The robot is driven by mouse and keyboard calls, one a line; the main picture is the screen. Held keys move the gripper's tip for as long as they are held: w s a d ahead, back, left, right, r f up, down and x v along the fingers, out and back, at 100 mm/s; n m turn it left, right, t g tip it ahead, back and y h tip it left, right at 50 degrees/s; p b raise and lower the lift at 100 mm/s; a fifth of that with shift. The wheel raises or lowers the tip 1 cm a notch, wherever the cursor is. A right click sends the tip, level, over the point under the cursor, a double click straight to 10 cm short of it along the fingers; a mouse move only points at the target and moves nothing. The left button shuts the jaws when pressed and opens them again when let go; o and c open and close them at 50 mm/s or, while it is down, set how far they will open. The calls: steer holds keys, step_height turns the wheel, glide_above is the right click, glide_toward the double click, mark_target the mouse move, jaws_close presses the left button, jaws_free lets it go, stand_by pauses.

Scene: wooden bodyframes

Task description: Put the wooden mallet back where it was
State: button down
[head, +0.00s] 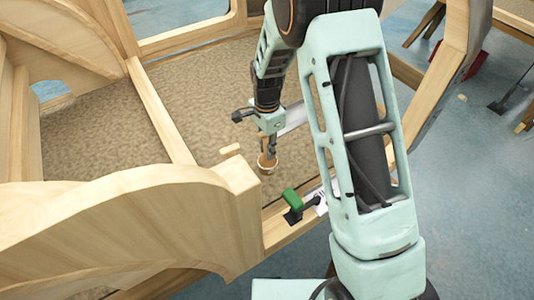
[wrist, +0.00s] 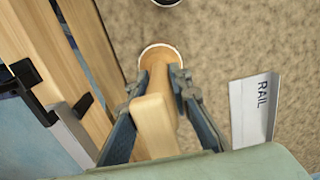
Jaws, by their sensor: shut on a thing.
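The wooden mallet (wrist: 160,60) is between the fingers of my gripper (wrist: 157,85) in the wrist view. A light wooden bar lies along the middle and a round, light-rimmed end shows beyond the fingertips. In the head view my gripper (head: 268,145) points down over the brown speckled panel, with the mallet's round brown end (head: 267,163) below the fingers. My gripper is shut on the mallet. The fingers hide part of it, and I cannot tell whether its lower end touches the panel.
A curved wooden frame piece (head: 130,225) stands at the near left. A green-handled clamp (head: 292,200) sits on the near rail. A plate marked RAIL (wrist: 254,110) lies right of my gripper in the wrist view. Bare speckled panel (head: 100,125) extends to the left.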

steer(key=shift+w+f, duration=0.5)
steer(key=shift+f, duration=1.5)
steer(key=shift+f, duration=0.1)
steer(key=shift+f, duration=0.2)
steer(key=c, duration=1.8)
jaws_free()
steer(key=shift+r, duration=0.1)
steer(key=shift+o, duration=0.2)
step_height(320, 180, up, 12)
steer(key=shift+a+r, duration=0.1)
steer(key=shift+r, duration=0.1)
